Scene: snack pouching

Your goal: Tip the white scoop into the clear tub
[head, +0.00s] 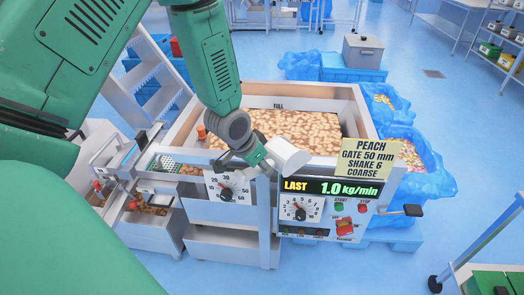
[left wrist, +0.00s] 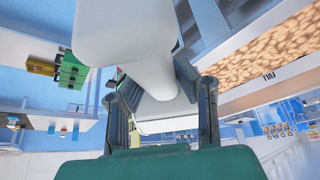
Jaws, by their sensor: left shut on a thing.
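The white scoop (head: 288,157) is in my left gripper (head: 256,153), in front of the hopper full of nuts. In the left wrist view the scoop (left wrist: 125,35) fills the upper middle, and the two fingers of my left gripper (left wrist: 160,98) close on its narrow neck from both sides. The scoop hangs in the air above the machine's front, left of the yellow sign. I cannot tell whether anything is inside it. I cannot make out the clear tub in either view. My right gripper is not in view.
The metal hopper (head: 355,100) holds tan pieces behind the scoop. A control panel (head: 325,208) with a lit display and a yellow sign (head: 371,158) stand at its front right. A dial (head: 228,187) is just below the gripper. Steel trays (head: 155,228) are at left. Blue-lined bins (head: 425,185) stand at right.

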